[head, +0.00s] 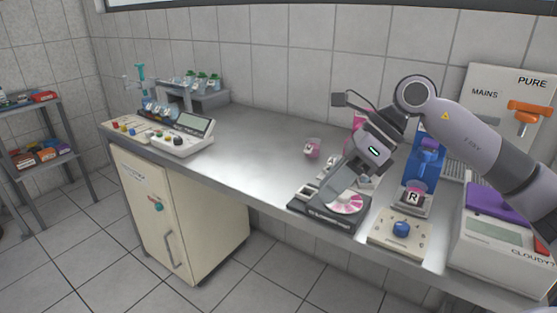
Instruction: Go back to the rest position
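My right arm comes in from the right side of the head view and bends at its elbow above the bench. My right gripper (336,183) points down and to the left, above or beside the black device with a pink and white disc (346,204). Its wrist body with a small green light hides part of what lies behind. The fingertips are small and dark against the device, so whether they are apart, or touch anything, is not clear. My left arm and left gripper are not in view.
Close to my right arm stand a beige box with a blue knob (401,229), a blue stand (430,160), a purple-topped machine (495,235) and a wall panel (510,100). A small pink-filled cup (312,148) stands left of the gripper. The middle bench (250,150) is clear.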

